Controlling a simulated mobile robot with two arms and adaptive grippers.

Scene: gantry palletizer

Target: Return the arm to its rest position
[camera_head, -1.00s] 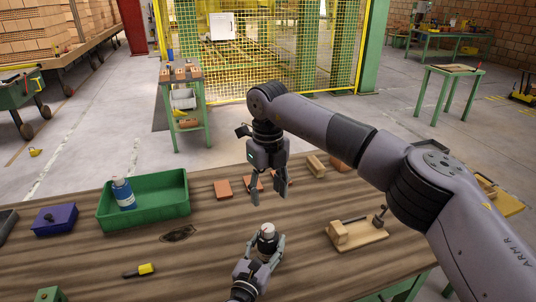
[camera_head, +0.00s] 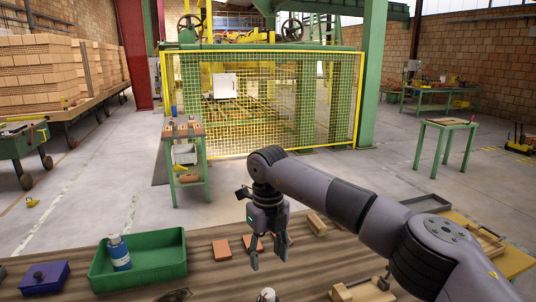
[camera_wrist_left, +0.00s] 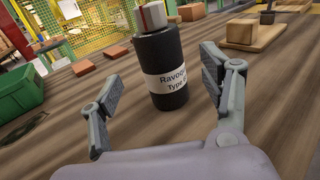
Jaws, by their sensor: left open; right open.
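My right gripper (camera_head: 269,259) hangs open and empty above the wooden table (camera_head: 215,284), near the small red-brown tiles. My right arm reaches in from the right side of the head view. My left gripper (camera_wrist_left: 163,106) is open in the left wrist view, its two fingers on either side of a dark bottle (camera_wrist_left: 168,70) with a white label and a red-and-silver cap, without closing on it. In the head view only the top of this bottle (camera_head: 268,294) shows at the lower edge, and the left gripper is out of frame.
A purple box (camera_head: 36,280), a wooden block (camera_head: 317,225) and a wooden fixture (camera_head: 366,292) also stand on the table. A yellow mesh fence (camera_head: 262,105) is beyond.

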